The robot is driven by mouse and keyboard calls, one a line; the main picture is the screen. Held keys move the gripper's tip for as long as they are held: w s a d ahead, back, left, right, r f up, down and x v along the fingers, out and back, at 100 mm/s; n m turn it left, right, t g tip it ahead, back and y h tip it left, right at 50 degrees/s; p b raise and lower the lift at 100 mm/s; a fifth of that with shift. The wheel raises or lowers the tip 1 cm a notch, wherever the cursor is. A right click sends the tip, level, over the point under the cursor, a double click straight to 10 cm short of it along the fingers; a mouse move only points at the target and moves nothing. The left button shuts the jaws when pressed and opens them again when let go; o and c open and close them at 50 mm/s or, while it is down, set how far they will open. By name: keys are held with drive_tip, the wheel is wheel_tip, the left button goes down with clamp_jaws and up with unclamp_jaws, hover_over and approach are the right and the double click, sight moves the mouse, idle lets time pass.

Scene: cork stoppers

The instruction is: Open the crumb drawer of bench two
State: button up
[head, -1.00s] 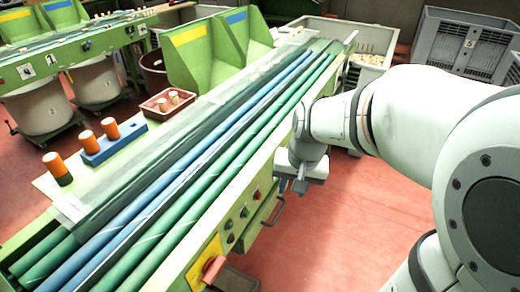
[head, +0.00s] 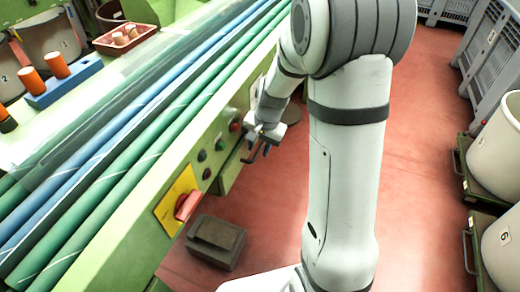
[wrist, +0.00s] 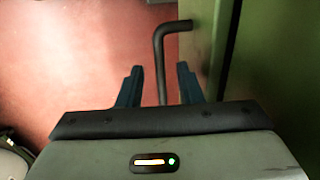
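The drawer (head: 230,172) is a green box low in the side of the near bench (head: 150,235), under its row of buttons. Its front also shows in the wrist view (wrist: 199,45). Its handle (wrist: 160,62) is a dark bent bar standing out from that front. My gripper (head: 259,148) is at the handle in the head view. In the wrist view my gripper (wrist: 158,84) is open, with the handle bar between its two dark fingers and gaps on both sides. The drawer looks closed. No bench number is readable here.
A red knob on a yellow plate (head: 180,198) juts from the bench side. A dark box (head: 215,242) lies on the red floor below. White bins (head: 500,150) and grey crates (head: 488,60) stand at right. Red floor (head: 425,130) between is clear.

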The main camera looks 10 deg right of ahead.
drive_tip(key=shift+f, duration=0.4)
drive_tip(key=shift+c, duration=0.5)
clamp_jaws()
